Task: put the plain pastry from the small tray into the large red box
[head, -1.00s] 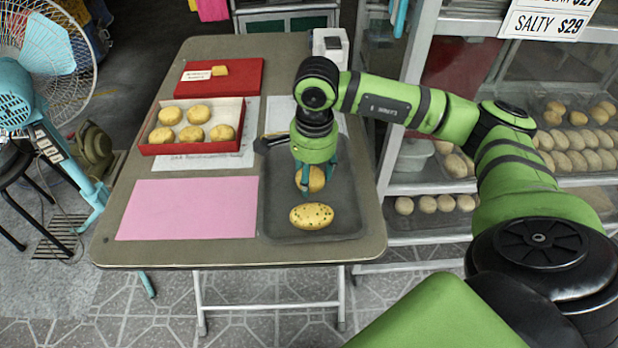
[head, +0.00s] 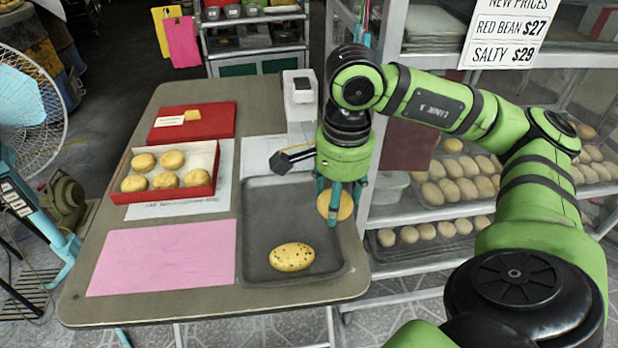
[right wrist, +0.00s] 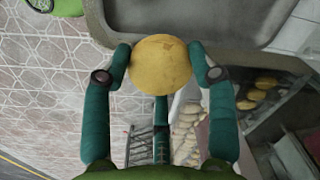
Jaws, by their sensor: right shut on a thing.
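My right gripper (head: 339,212) is shut on the plain pastry (head: 344,205), a round golden piece held at the right edge of the table. In the right wrist view the pastry (right wrist: 160,62) sits between the two fingers (right wrist: 161,70), with floor and shelves below. The small grey tray (head: 262,222) lies left of the gripper and holds one oval speckled pastry (head: 292,257). The large red box (head: 178,195) stands open on the left side of the table, with several golden pastries inside. My left gripper is not in view.
A pink sheet (head: 165,257) lies in front of the box. A red lid (head: 215,121) lies behind it. A white device (head: 299,97) and a dark-handled tool (head: 297,158) are behind the tray. Shelves of pastries (head: 455,180) stand close on the right.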

